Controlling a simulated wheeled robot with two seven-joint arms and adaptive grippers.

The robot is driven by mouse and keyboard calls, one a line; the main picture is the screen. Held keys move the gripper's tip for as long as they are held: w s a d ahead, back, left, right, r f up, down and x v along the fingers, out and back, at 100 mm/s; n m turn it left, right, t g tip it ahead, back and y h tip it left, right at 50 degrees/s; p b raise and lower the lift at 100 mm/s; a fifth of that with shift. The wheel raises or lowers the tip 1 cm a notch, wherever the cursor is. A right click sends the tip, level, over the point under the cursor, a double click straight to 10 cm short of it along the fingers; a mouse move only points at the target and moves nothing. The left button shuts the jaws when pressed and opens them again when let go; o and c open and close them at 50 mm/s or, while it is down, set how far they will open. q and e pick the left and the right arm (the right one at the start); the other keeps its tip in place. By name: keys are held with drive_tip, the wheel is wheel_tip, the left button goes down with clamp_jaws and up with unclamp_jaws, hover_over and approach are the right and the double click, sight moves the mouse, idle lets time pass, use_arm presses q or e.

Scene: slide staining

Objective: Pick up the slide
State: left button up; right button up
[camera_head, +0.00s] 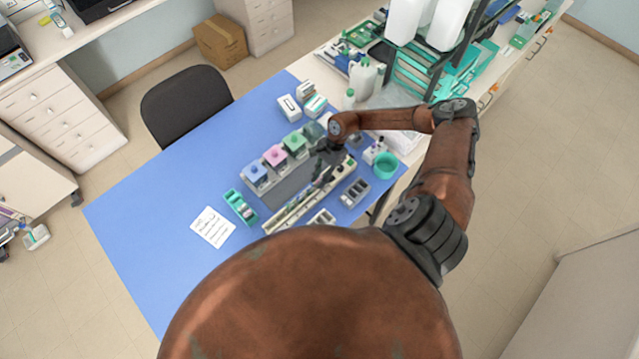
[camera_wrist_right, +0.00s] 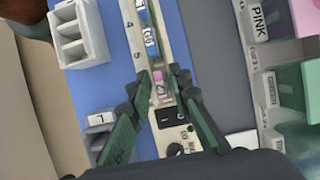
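The slides sit in a long pale rack or device (camera_wrist_right: 125,25). In the right wrist view, two blue-labelled slides (camera_wrist_right: 150,42) stand along it, and a pink-labelled slide (camera_wrist_right: 160,89) is nearest. My right gripper (camera_wrist_right: 161,76) has its fingertips on either side of the pink-labelled slide, spread wider than the slide. Whether a fingertip touches it cannot be told. In the head view, my right gripper (camera_head: 322,174) is over the long device (camera_head: 285,217) and hides part of it. Slides are too small to make out there. My left gripper is not in view.
Staining jars with blue, pink and green lids (camera_head: 275,156) stand in a row beside the device. A grey rack (camera_head: 355,192), a teal bowl (camera_head: 385,165) and a green rack (camera_head: 240,207) are nearby. The blue mat (camera_head: 150,215) is clear at the left.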

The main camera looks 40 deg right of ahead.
clamp_jaws()
drive_tip(key=shift+r, duration=0.15)
